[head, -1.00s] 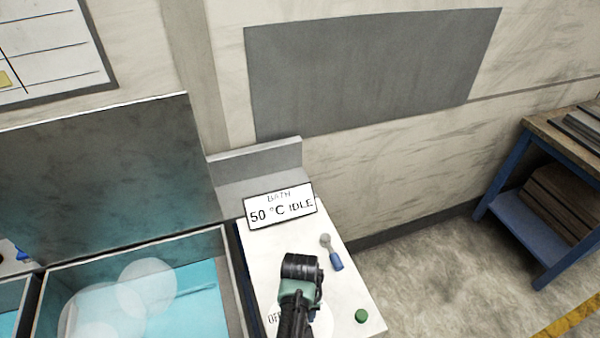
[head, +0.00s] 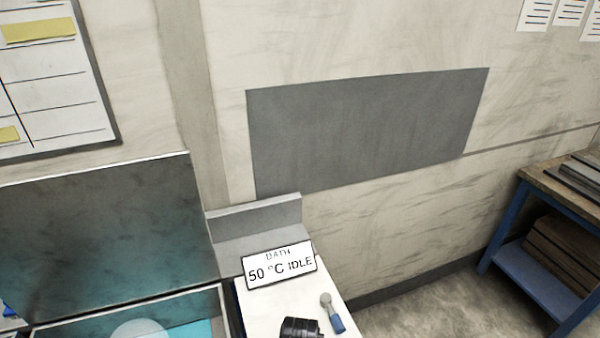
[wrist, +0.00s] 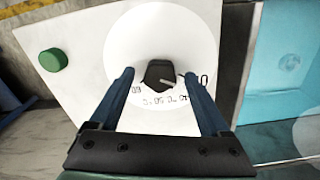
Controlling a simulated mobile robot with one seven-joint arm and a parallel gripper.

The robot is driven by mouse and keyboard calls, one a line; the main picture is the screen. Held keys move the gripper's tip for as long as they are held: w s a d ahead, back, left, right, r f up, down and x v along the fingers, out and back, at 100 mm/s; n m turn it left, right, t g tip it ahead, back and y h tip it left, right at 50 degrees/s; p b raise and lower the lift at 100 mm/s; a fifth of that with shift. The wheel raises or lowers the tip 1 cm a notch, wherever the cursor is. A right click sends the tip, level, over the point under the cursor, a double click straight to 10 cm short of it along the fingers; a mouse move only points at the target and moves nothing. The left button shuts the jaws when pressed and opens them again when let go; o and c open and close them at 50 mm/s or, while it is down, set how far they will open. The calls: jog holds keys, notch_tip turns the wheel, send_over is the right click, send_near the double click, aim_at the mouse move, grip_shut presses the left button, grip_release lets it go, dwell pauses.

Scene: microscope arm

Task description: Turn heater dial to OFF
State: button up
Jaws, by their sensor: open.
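In the wrist view the heater dial (wrist: 160,76) is a dark knob at the centre of a white round plate (wrist: 190,35) with printed markings. A light pointer line shows on the knob; I cannot tell exactly which marking it points to. My gripper (wrist: 158,88) is open, with one blue finger on each side of the knob. Whether the fingers touch it is unclear.
A green button (wrist: 53,60) sits on the white panel (wrist: 92,75) in the wrist view. The bath's blue water (wrist: 290,60) lies alongside. A blue workbench (head: 540,265) stands at the right.

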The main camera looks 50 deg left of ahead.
notch_tip(320, 180, up, 13)
jog(key=b, duration=0.2)
dwell(0.4)
dwell(0.5)
jog(key=w+d+r+m+t+y+b, duration=0.25)
jog(key=w+r+t, duration=0.35)
jog(key=w+r, duration=0.45)
jog(key=w+d+r+m+t+y+b, duration=0.1)
jog(key=w+d+r+m+t+y, duration=0.15)
jog(key=w+r+t, duration=0.75)
jog(key=s+d+r+m+t+b, duration=0.15)
jog(key=d+r, duration=0.35)
jog(key=r, duration=0.5)
jog(key=s+d+r+m+t, duration=0.15)
jog(key=d+r, duration=0.25)
jog(key=r, duration=0.5)
jog(key=s+d+r+m+t+h+b, duration=0.1)
jog(key=s+d+r+t+h, duration=0.4)
jog(key=r, duration=1)
jog(key=s+d+m+t, duration=0.1)
jog(key=s+d+t, duration=0.2)
jog(key=s+d, duration=0.2)
jog(key=shift+s+d+r+m+b, duration=0.2)
jog(key=shift+s+d+m+b, duration=0.1)
jog(key=shift+s, duration=1)
